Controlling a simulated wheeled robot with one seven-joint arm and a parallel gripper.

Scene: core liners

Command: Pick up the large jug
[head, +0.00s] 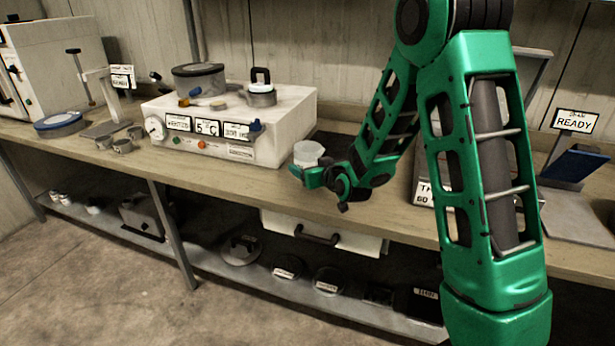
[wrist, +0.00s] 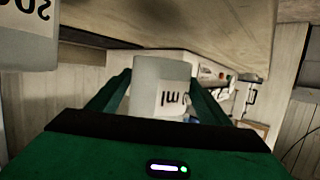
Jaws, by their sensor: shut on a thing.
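A pale white jug (head: 308,153) with a many-sided rim is held at my gripper (head: 318,174), near the front edge of the bench. In the wrist view the jug (wrist: 160,84) is between the two green fingers of my gripper (wrist: 160,95), with upside-down "ml" lettering on its side. My gripper is shut on it. I cannot tell whether its base is clear of the bench. A second white container (wrist: 28,35) with upside-down lettering is partly cut off at the upper left of the wrist view. I cannot tell its full size.
A white heater box (head: 235,125) with labels, a dark pot (head: 198,78) and a small lidded pot (head: 261,95) stands left of my gripper. A "READY" sign (head: 576,121) is at the right. The bench (head: 230,184) is clear along its front edge left of the jug.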

